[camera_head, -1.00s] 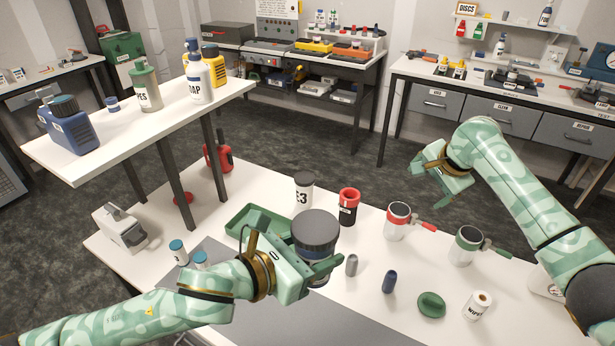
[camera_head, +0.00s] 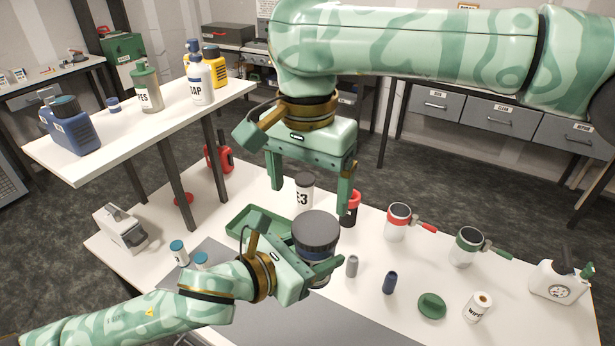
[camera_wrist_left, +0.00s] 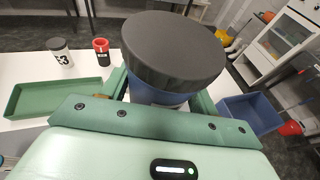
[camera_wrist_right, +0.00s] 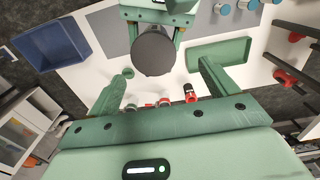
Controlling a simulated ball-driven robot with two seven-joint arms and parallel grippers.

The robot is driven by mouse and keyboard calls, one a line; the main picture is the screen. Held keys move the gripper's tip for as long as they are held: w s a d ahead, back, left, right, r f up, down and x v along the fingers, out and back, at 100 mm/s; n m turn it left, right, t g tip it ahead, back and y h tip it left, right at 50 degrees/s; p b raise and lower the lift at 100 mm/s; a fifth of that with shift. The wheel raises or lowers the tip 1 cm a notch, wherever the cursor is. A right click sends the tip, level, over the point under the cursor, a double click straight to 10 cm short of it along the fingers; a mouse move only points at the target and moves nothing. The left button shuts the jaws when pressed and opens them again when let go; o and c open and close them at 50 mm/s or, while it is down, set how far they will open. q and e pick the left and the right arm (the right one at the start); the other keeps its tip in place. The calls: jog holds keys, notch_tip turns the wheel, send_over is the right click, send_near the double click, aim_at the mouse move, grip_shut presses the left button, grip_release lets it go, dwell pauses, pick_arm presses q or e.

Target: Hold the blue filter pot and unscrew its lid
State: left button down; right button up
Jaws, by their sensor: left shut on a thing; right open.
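The blue filter pot (camera_head: 317,257) stands upright, with a wide dark grey lid (camera_head: 315,229) on top. My left gripper (camera_head: 303,256) is shut on the pot's body below the lid. In the left wrist view the lid (camera_wrist_left: 175,50) and a strip of blue body (camera_wrist_left: 158,97) show between the fingers. My right gripper (camera_head: 308,188) is open and empty above the lid, with its fingers pointing down. In the right wrist view the round lid (camera_wrist_right: 155,52) lies ahead, between the open fingers and apart from them. The pot's base is mostly hidden.
A green tray (camera_head: 238,231), a white E3 jar (camera_head: 303,192) and a red-and-black cup (camera_head: 350,209) stand close behind the pot. A raised shelf (camera_head: 130,130) stands left.

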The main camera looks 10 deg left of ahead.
aim_at(308, 227)
notch_tip(308, 227, down, 8)
jog(key=shift+w+d+r, duration=0.1)
jog(key=c, duration=1)
jog(key=shift+c, duration=0.3)
jog(key=shift+s+n, duration=0.2)
jog(key=shift+n, duration=1)
jog(key=shift+c, duration=0.3)
jog(key=shift+n, duration=0.5)
jog(key=shift+c, duration=0.6)
